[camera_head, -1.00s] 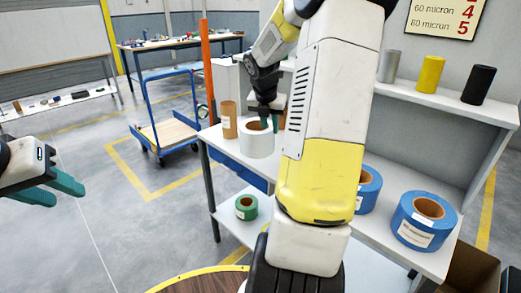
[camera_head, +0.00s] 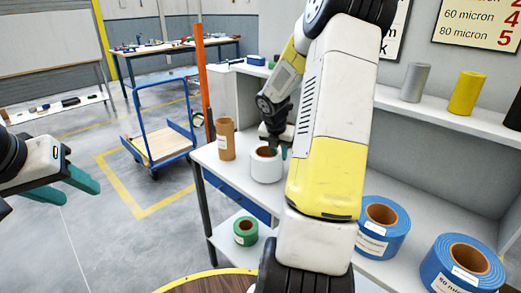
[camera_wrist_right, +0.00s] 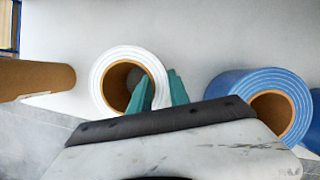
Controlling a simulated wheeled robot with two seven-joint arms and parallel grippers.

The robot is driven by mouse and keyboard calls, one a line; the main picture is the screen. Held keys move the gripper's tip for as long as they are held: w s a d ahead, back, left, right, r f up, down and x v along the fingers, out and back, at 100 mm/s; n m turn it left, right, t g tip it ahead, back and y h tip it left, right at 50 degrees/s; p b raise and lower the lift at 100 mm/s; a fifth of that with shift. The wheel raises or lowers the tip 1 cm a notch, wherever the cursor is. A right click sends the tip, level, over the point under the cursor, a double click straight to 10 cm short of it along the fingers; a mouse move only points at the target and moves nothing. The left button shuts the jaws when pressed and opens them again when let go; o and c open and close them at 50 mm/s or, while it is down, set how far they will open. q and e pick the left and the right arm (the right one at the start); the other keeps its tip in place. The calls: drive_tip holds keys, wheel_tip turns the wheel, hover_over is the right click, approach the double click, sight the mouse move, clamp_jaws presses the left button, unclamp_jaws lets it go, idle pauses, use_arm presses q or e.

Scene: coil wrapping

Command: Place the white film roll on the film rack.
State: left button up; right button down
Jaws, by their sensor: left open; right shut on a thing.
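The white film roll (camera_head: 264,173) stands upright on the workbench, its brown core open at the top. My right gripper (camera_head: 277,150) reaches down to it from above. In the right wrist view one green finger of the right gripper (camera_wrist_right: 160,90) is inside the core of the white roll (camera_wrist_right: 105,66) and the other is outside, so it is shut on the roll's wall. Whether the roll is touching the bench or slightly raised I cannot tell. My left gripper (camera_head: 80,190) is open and empty over the floor at left. I cannot tell which structure is the film rack.
A brown tube (camera_head: 227,140) stands just left of the white roll. Blue rolls (camera_head: 381,228) stand to the right on the workbench (camera_head: 213,158), a green roll (camera_head: 245,231) on its lower shelf. Several rolls stand on the upper shelf (camera_head: 440,113). A blue trolley (camera_head: 160,140) is behind.

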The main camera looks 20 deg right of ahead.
drive_tip(key=shift+f, duration=0.35)
drive_tip(key=c, duration=1.2)
unclamp_jaws()
drive_tip(key=shift+c, duration=0.2)
drive_tip(key=s+a+r+m, duration=0.4)
drive_tip(key=a+r, duration=0.1)
drive_tip(key=r, duration=0.3)
drive_tip(key=s+a+r+m, duration=0.3)
drive_tip(key=s+a+r, duration=0.15)
drive_tip(key=r, duration=0.45)
drive_tip(key=s+a+r+m+t+y, duration=0.3)
drive_tip(key=s+a+m+y, duration=0.2)
drive_tip(key=s+a+m, duration=0.9)
drive_tip(key=s+m, duration=0.1)
drive_tip(key=m, duration=0.4)
drive_tip(key=shift+s+a+r, duration=0.15)
drive_tip(key=shift+s+a, duration=0.15)
